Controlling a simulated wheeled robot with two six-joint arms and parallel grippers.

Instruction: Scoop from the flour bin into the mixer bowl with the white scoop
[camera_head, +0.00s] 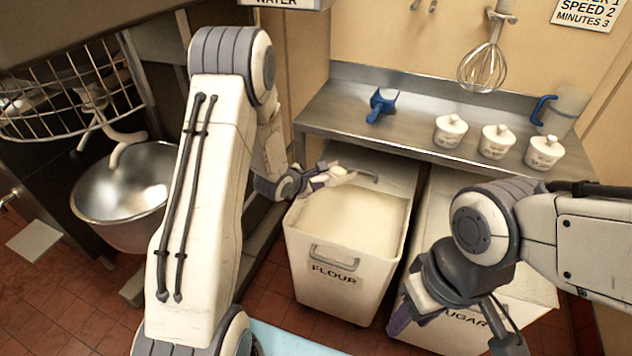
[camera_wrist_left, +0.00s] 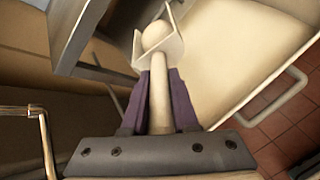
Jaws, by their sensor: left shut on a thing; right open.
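The white flour bin (camera_head: 318,245), labelled FLOUR, stands open below the steel counter with pale flour (camera_head: 352,220) inside. My left gripper (camera_head: 318,180) is at the bin's back left rim. It is shut on the white scoop (camera_head: 340,170). In the left wrist view the scoop's handle (camera_wrist_left: 159,95) lies between the purple fingers, with the scoop's head beyond them. A pale rounded shape shows in the head; I cannot tell whether it is flour. The steel mixer bowl (camera_head: 125,195) is at the left, under the mixer's hook and wire guard. My right gripper (camera_head: 452,325) is open over the sugar bin.
The sugar bin (camera_head: 535,285) stands right of the flour bin, partly hidden by my right arm. The counter (camera_head: 345,110) holds a blue scoop (camera_head: 382,105), several lidded white pots (camera_head: 497,140) and a jug with a blue handle (camera_head: 566,108). A whisk (camera_head: 484,68) hangs above.

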